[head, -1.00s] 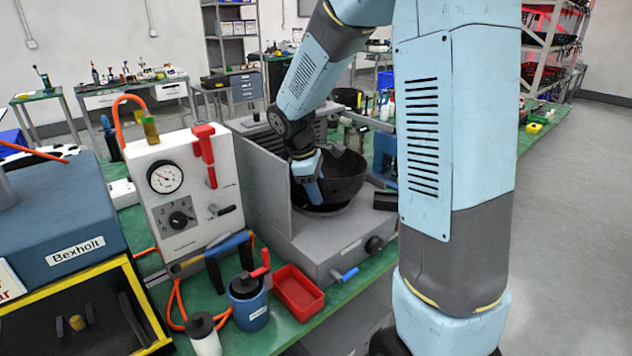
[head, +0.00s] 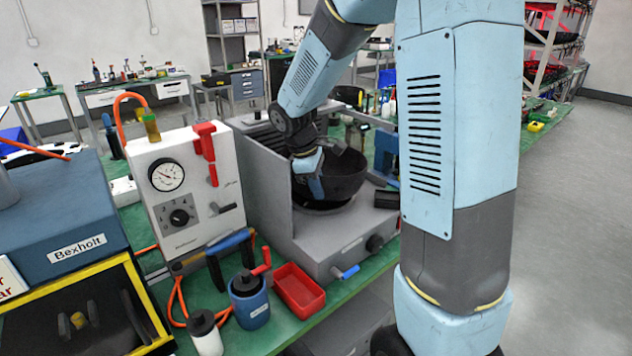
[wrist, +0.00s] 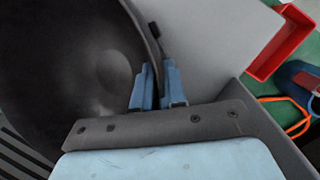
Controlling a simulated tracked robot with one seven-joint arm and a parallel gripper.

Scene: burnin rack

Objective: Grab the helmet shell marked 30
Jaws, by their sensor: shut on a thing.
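The helmet shell (head: 346,177) is a dark, bowl-like piece with its open side up. It sits in the grey machine (head: 345,240) on the bench. Its hollow inside (wrist: 75,75) fills the left of the wrist view. My gripper (head: 313,188) reaches down at the shell's left side. In the wrist view my two blue fingers (wrist: 155,80) stand on either side of the rim, shut on the shell's wall. I see no number 30 on the shell; any mark is hidden from these views.
A white gauge box (head: 185,185) stands left of the grey machine, whose upright side panel (head: 265,180) is close to my gripper. A red tray (head: 299,291) and a blue pot (head: 249,302) sit at the bench's front. The blue Bexholt machine (head: 65,215) is at far left.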

